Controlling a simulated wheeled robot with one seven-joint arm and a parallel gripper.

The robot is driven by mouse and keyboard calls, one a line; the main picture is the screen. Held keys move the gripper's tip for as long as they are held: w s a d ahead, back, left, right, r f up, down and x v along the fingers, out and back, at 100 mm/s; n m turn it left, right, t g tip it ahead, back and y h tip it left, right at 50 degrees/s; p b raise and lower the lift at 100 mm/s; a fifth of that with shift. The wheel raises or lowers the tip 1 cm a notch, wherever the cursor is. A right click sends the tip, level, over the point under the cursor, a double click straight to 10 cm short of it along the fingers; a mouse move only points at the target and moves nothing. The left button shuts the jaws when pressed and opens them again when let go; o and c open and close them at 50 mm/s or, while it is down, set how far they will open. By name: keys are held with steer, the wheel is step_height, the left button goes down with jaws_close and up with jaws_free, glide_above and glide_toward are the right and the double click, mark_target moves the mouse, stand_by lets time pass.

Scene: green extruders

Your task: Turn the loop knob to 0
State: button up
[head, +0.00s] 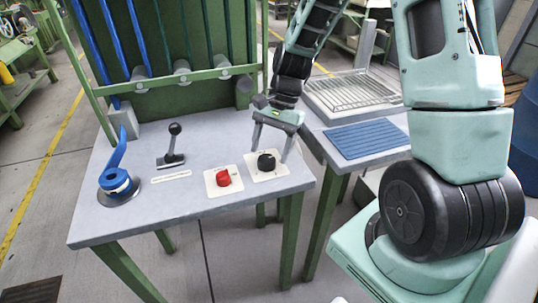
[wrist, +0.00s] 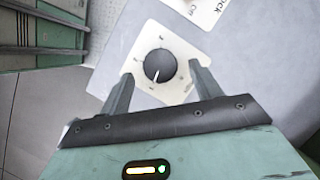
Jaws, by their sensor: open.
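The black round knob (head: 266,162) sits on a white square plate at the table's right front. It also shows in the wrist view (wrist: 159,66), with tick marks and small labels around it and a white pointer line toward the lower left of the picture. The labels are too small to read surely. My gripper (head: 272,150) points down over this plate, its fingers apart on either side of the knob. In the wrist view my gripper (wrist: 160,82) is open, with the fingertips just short of the knob in the picture. Contact with the knob cannot be told.
A red knob (head: 223,178) on its own plate stands just left of the black knob. Further left are a black lever (head: 173,146) and a blue handle (head: 118,168). A green frame with pipes rises behind. A blue ribbed mat (head: 367,139) lies on the right table.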

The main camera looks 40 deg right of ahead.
steer(key=shift+x, duration=0.95)
steer(key=c, duration=1)
steer(key=shift+r, duration=0.1)
